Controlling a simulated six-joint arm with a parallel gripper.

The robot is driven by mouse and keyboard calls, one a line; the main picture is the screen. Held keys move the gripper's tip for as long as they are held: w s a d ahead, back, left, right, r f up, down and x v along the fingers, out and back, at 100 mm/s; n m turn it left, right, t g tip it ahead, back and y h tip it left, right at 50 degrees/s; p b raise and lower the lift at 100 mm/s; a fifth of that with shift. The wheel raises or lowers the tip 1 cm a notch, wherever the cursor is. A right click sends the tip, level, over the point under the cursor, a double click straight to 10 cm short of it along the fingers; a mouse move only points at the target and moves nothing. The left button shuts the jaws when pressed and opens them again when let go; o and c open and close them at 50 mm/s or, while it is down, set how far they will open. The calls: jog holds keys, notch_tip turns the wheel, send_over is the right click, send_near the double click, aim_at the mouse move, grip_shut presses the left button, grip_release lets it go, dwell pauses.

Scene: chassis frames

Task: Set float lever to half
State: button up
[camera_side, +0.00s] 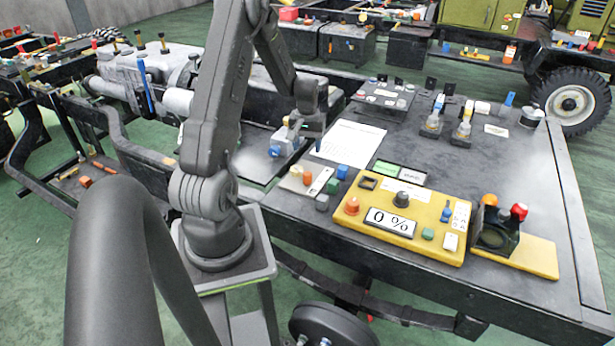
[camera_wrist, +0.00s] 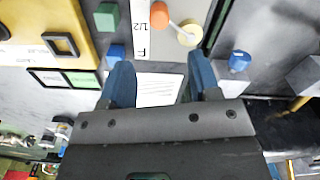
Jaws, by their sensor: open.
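In the wrist view a white strip (camera_wrist: 141,32) carries the marks "1/2" and "F". An orange knob (camera_wrist: 160,14) and a pale round-ended piece (camera_wrist: 187,35) lie beside it; I cannot tell which part is the lever's handle. In the side view the orange knob (camera_side: 307,178) shows on a small pale plate (camera_side: 292,183), left of the yellow panel. My gripper (camera_wrist: 158,65) is open, with nothing between its dark blue fingers. In the side view it hangs above the bench, behind the pale plate and apart from it.
A paper sheet (camera_side: 348,142) lies behind.

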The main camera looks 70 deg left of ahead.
aim_at(308, 173)
notch_tip(308, 173, down, 12)
jog(key=shift+d+f, duration=0.1)
jog(key=shift+c, duration=0.3)
grip_shut()
dwell(0.4)
